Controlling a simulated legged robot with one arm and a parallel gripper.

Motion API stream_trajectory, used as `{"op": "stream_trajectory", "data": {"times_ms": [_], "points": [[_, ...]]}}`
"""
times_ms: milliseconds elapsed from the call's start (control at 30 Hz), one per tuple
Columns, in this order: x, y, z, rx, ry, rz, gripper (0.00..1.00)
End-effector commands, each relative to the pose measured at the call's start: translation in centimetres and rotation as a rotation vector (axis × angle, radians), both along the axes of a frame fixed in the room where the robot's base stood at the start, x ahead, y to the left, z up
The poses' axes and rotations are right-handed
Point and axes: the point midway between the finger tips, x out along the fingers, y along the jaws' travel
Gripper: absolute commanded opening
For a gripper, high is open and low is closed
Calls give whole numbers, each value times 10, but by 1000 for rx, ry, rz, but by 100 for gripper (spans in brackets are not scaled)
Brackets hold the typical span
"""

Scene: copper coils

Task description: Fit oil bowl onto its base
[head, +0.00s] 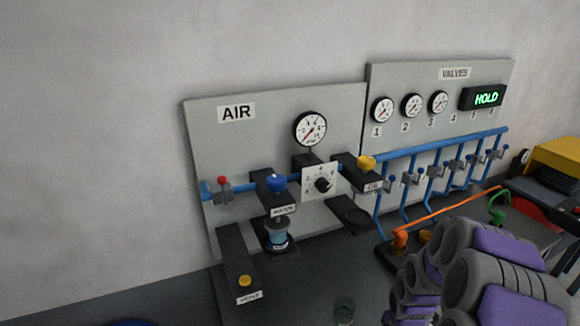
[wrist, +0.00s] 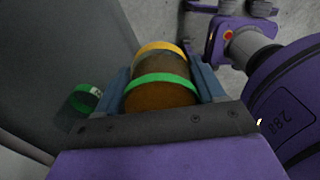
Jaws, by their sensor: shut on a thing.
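In the wrist view my gripper (wrist: 163,78) is shut on a round bowl (wrist: 160,96) with brown contents, a green band and a yellow ring at its far end. I take it for the oil bowl. One blue-grey finger presses on each side. In the head view the OIL block (head: 362,175) with a yellow knob juts from the AIR panel. My gripper's fingers and the held bowl cannot be made out in the head view.
A small green-marked cup (head: 344,308) is on the bench.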

Motion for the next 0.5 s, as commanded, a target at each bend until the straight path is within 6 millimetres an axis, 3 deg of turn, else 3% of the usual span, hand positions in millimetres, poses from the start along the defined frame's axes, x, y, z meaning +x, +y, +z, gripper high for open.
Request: {"op": "stream_trajectory", "data": {"times_ms": [267,500], "points": [[37,19,26,-1,-7,-414,24],[66,47,52,0,-5,-810,24]]}}
